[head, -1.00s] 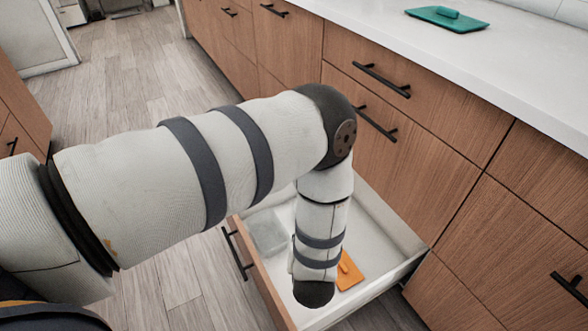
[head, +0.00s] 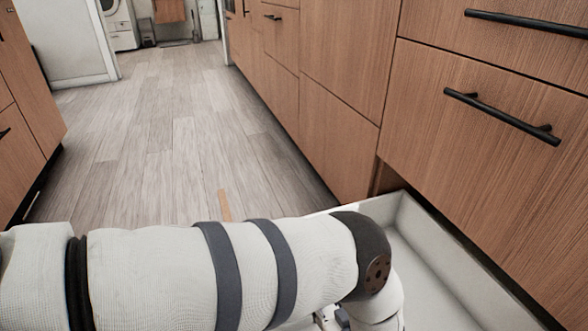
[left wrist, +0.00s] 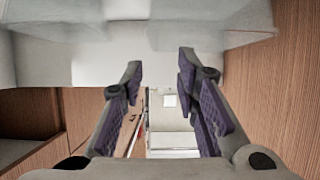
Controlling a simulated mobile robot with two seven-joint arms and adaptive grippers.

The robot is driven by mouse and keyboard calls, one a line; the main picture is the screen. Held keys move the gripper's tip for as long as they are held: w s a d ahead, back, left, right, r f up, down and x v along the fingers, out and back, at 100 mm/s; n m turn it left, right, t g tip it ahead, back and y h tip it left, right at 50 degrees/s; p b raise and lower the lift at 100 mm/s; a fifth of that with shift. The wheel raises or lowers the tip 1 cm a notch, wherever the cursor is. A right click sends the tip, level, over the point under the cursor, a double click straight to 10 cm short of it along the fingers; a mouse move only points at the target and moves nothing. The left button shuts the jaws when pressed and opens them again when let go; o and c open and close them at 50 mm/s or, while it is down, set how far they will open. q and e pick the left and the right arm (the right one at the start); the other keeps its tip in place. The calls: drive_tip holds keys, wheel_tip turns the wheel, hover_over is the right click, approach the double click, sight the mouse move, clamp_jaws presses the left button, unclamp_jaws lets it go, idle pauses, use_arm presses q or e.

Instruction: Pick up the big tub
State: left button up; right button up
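My left gripper (left wrist: 158,66) is open in the left wrist view, with its two purple-padded fingers apart and nothing seen between them. Clear, see-through plastic shapes show along the top of that view, beyond the fingertips; one on the right (left wrist: 212,24) may be the big tub, but I cannot tell for certain. In the head view my left arm reaches across the bottom to the open drawer (head: 465,262), and its gripper is mostly hidden or below the picture. No tub is clear in the head view. My right gripper is not in view.
The open white drawer stands out from the wooden cabinet fronts (head: 340,130) with black handles (head: 500,115). Open plank floor (head: 160,130) lies to the left and ahead. Another wooden cabinet (head: 25,110) stands at the far left.

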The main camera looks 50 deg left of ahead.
use_arm(q)
drive_tip(key=b+x, duration=0.1)
drive_tip(key=x, duration=0.3)
drive_tip(key=shift+a+f, duration=0.15)
drive_tip(key=b+x, duration=0.1)
drive_tip(key=x, duration=0.2)
drive_tip(key=b+x, duration=0.1)
drive_tip(key=x, duration=0.1)
drive_tip(key=shift+w+d+f+b, duration=0.25)
drive_tip(key=shift+w+b, duration=0.05)
drive_tip(key=shift+w, duration=0.15)
drive_tip(key=shift+a+r, duration=0.1)
clamp_jaws()
